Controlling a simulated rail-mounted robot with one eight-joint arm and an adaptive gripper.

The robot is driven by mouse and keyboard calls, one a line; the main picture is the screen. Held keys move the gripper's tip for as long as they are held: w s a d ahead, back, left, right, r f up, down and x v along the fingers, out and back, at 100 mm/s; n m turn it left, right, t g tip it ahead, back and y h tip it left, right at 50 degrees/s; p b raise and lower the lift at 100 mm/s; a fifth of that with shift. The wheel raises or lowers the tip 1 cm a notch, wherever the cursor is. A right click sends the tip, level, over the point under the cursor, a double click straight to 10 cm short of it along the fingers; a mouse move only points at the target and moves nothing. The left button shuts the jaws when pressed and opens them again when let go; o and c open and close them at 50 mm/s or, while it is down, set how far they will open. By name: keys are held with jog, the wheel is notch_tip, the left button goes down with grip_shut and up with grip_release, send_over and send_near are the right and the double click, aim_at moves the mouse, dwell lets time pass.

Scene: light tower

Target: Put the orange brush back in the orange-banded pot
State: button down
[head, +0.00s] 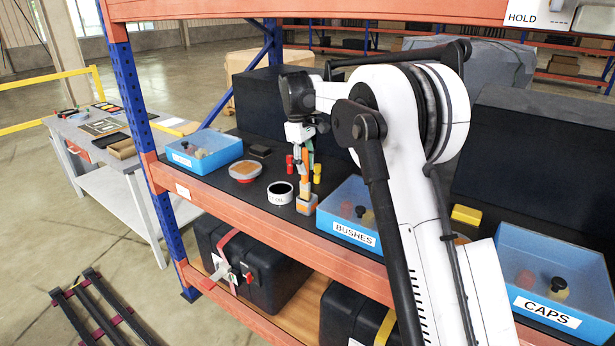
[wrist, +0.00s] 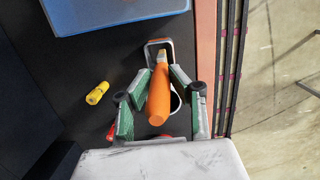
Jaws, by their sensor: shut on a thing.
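The orange brush (wrist: 159,95) is held in my gripper (wrist: 163,79), whose green-and-grey fingers close on it from both sides. In the wrist view its orange handle points toward the camera and its narrow tan end lies over the opening of the orange-banded pot (wrist: 148,47). In the head view my gripper (head: 305,178) points down, just above the small grey pot with its orange band (head: 307,206) near the shelf's front edge. The brush looks roughly upright there. I cannot tell whether its lower end is inside the pot.
A white tin (head: 280,194) stands close left of the pot. Red (head: 290,164) and yellow (head: 317,173) small parts stand behind. The blue BUSHES bin (head: 346,225) is close on the right; another blue bin (head: 204,152) is at the left. The orange shelf beam (head: 270,222) borders the front.

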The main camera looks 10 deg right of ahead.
jog(key=shift+w+d+f, duration=0.2)
jog(key=shift+d+f, duration=0.1)
jog(key=shift+d, duration=0.05)
jog(key=shift+f, duration=2.05)
jog(key=c, duration=1.6)
grip_release()
jog(key=shift+o, duration=0.2)
jog(key=r, duration=0.4)
jog(key=a+r, duration=0.1)
jog(key=r, duration=0.7)
jog(key=shift+w+a+r, duration=0.1)
jog(key=shift+w+a, duration=0.1)
jog(key=shift+w, duration=0.2)
